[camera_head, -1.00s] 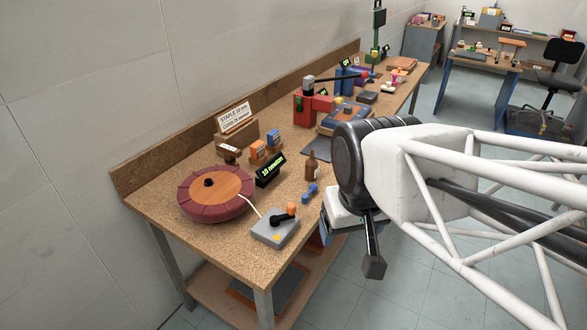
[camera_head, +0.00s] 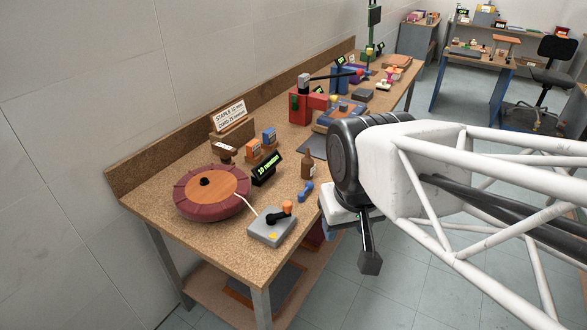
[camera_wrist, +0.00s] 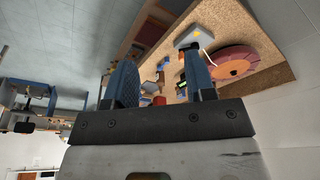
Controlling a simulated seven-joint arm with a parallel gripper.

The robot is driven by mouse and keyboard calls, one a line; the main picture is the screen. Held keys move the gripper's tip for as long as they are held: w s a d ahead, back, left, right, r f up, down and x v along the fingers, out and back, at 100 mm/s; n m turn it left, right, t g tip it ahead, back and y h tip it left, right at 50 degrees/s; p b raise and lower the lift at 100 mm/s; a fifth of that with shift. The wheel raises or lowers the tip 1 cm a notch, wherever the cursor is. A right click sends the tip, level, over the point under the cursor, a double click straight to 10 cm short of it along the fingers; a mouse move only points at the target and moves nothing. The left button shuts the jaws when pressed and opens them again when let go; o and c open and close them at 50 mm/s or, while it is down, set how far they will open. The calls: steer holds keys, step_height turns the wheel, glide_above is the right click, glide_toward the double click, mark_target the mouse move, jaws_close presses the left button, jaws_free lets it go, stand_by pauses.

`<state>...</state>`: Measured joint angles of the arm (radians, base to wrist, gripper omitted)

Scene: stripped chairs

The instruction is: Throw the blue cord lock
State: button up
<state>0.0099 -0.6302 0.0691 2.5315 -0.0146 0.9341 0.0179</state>
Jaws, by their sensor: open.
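A small blue piece with rounded ends (camera_head: 306,191), which looks like the blue cord lock, lies on the workbench (camera_head: 165,205) near its front edge. It is between a brown bottle and a grey lever box. My gripper (camera_wrist: 158,55) shows in the wrist view with two blue fingers well apart and nothing between them. In the head view my arm's black and white wrist hides most of the gripper, which is beyond the bench's front edge, right of the blue piece. I cannot pick out the blue piece for sure in the wrist view.
A maroon round turntable (camera_head: 195,208), a grey box (camera_head: 268,232) with an orange-knobbed lever, a brown bottle (camera_head: 308,165) and a black display (camera_head: 266,169) stand close by. A red press (camera_head: 300,108) is farther back. A wall runs behind the bench; open floor lies right.

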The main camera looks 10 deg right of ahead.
steer(key=shift+w+d+f, duration=0.1)
steer(key=shift+w+d, duration=0.05)
steer(key=shift+w, duration=0.15)
steer(key=shift+c, duration=1.1)
steer(key=shift+t+h, duration=0.4)
steer(key=w, duration=0.1)
steer(key=w+d, duration=0.1)
steer(key=w+d+f, duration=0.1)
steer(key=w, duration=0.1)
steer(key=shift+d, duration=0.15)
jaws_close()
steer(key=w+d+f+n+t, duration=0.1)
steer(key=w+d+f+t, duration=0.2)
steer(key=w+d+f, duration=0.5)
steer(key=w+d+f+n+t, duration=0.1)
steer(key=w+d+n+t, duration=0.15)
steer(key=w, duration=1.05)
steer(key=w+d+f+n+t+y, duration=0.1)
steer(key=d+f+t+y, duration=0.1)
steer(key=f+y, duration=0.3)
steer(key=w+d+f+n+t+y, duration=0.2)
steer(key=f+y, duration=0.2)
steer(key=f, duration=0.7)
steer(key=shift+w+d+y, duration=0.3)
steer(key=shift+d+y, duration=0.1)
steer(key=shift+n, duration=0.25)
